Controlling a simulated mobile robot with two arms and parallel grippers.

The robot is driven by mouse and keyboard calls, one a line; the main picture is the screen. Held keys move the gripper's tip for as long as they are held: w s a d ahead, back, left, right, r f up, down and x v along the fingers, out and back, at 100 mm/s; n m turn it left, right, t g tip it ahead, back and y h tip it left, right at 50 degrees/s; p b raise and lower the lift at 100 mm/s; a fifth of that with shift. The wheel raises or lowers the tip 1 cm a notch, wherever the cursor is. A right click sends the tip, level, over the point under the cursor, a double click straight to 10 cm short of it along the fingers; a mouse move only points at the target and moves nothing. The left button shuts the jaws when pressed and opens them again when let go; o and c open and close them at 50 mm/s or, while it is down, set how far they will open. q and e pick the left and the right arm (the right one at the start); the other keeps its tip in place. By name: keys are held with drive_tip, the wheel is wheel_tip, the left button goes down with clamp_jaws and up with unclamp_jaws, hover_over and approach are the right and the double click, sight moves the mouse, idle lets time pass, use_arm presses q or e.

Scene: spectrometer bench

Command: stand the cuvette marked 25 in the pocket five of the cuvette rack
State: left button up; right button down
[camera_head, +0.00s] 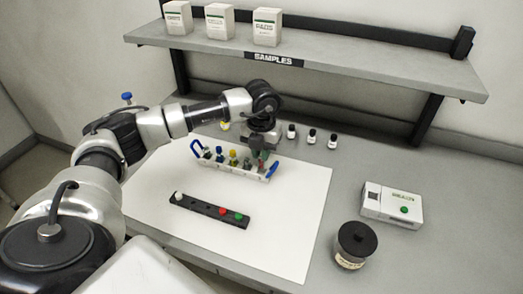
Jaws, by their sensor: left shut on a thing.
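The black strip-shaped rack (208,207) lies on a white mat, with a white cap at its left end and a red and a green cap toward its right end; bare pockets show between them. I take it for the cuvette rack. Behind it stands a white carrier (206,162) with blue end handles, holding several small capped pieces. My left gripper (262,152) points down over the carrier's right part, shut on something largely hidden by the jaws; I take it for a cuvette. No number 25 is readable. My right gripper is out of view.
Small black-capped bottles (312,136) stand behind the carrier. A dark-lidded jar (355,246) and a white box device (391,205) stand on the right. A shelf (330,59) with white boxes spans the back. The white mat (285,225) is clear right of the black rack.

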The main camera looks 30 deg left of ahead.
sight(262, 167)
use_arm(q)
drive_tip(key=shift+f, duration=0.2)
drive_tip(key=shift+f+b, duration=1.1)
drive_tip(key=shift+f, duration=0.15)
drive_tip(key=shift+f, duration=0.25)
idle(0.3)
drive_tip(key=o, duration=0.8)
drive_tip(key=shift+r, duration=0.1)
wheel_tip(262, 167, up, 11)
drive_tip(key=b, duration=0.2)
drive_tip(key=shift+f, duration=0.2)
